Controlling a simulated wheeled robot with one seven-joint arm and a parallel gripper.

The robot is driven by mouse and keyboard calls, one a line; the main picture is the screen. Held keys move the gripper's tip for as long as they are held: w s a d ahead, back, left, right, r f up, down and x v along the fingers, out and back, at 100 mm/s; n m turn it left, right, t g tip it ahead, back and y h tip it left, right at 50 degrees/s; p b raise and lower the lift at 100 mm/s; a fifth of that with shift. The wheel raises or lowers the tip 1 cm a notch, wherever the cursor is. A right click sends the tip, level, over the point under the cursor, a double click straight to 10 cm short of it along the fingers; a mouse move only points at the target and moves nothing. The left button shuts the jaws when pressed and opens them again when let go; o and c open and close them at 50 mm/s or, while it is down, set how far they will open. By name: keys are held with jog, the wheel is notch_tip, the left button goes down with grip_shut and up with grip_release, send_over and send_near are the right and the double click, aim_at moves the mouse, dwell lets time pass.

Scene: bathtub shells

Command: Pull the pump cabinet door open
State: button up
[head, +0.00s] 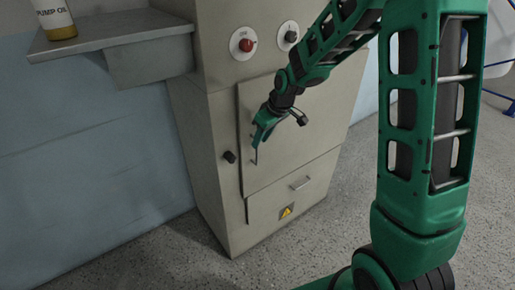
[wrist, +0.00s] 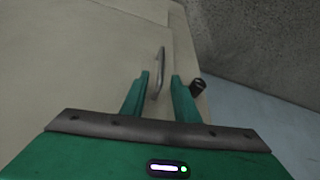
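The pump cabinet (head: 200,130) is a tall beige-grey box. Its door (head: 290,150) is a flat panel on the front, and looks closed or nearly so. The door's slim grey bar handle (head: 255,157) is upright near the door's left edge, partly hidden by my gripper (head: 261,138) in the head view. In the wrist view, the handle (wrist: 158,76) stands between the two green fingers of my gripper (wrist: 160,76). The fingers are apart, with gaps on both sides of the handle; no clear contact shows.
A black knob (head: 229,156) sticks out left of the door; it also shows in the wrist view (wrist: 197,86). A red button (head: 246,45) sits above. A shelf (head: 105,35) holds a pump oil container (head: 56,18).

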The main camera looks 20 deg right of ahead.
send_over(257, 162)
jog(key=shift+w+d+f, duration=0.1)
jog(key=shift+w+f, duration=0.15)
jog(key=shift+f, duration=1.1)
jog(key=shift+w+f, duration=0.2)
jog(key=shift+f, duration=1.15)
grip_shut()
jog(key=shift+d, duration=0.1)
